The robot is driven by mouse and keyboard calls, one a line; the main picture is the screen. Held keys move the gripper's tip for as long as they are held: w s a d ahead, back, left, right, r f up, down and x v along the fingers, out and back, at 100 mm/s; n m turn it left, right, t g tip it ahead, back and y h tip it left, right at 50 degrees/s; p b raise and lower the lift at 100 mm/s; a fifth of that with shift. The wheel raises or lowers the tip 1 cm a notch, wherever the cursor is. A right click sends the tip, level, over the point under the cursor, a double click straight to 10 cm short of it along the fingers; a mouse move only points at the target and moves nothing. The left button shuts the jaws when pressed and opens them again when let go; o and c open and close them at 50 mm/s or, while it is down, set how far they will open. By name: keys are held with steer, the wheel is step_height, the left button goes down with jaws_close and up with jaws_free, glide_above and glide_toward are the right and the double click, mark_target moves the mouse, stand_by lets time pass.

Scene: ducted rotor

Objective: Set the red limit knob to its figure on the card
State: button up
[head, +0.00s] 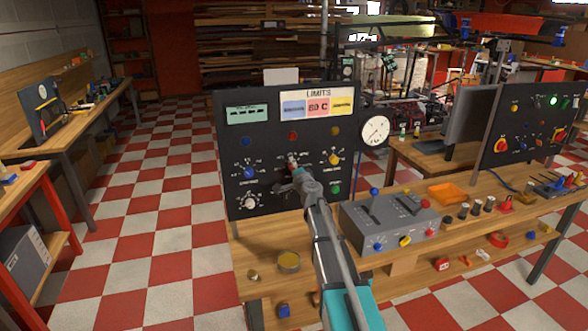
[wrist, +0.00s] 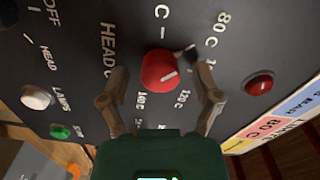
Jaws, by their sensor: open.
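The red limit knob (wrist: 158,70) is on the black panel in the wrist view. Its pale pointer mark slants to the right and slightly up, toward the side between the 120 C label and a scale label partly hidden by a finger. An 80 C label shows further up right. My gripper (wrist: 156,66) is open, one finger on each side of the knob, with gaps visible. In the head view my gripper (head: 290,172) is at the panel and largely hides the knob. The LIMITS card (head: 317,93) shows 80 C on its red middle field; the card also shows in the wrist view (wrist: 272,128).
A red lamp (wrist: 259,83) sits beside the knob. Blue (head: 249,172) and yellow (head: 334,159) knobs flank it on the panel (head: 228,135). A grey lever box (head: 388,224) stands right of my arm. A round gauge (head: 374,132) is at the panel's right edge.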

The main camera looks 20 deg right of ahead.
steer(key=s, duration=1.2)
steer(key=shift+d, duration=0.2)
steer(key=shift+a, duration=0.1)
stand_by(0.4)
steer(key=s+a+f+n+g+y, duration=0.6)
steer(key=s+a+f+n+g, duration=0.45)
steer(key=a, duration=0.45)
steer(key=s+d+f+n+g+h, duration=0.2)
steer(key=s+f+g+h, duration=0.1)
steer(key=s, duration=0.6)
steer(key=s+d+f+n+g+h, duration=0.2)
steer(key=s+f+g+h, duration=0.1)
steer(key=s, duration=0.6)
step_height(320, 180, down, 2)
steer(key=shift+d+f+g+h, duration=0.1)
steer(key=shift+d+g+h, duration=0.2)
steer(key=shift+g, duration=0.45)
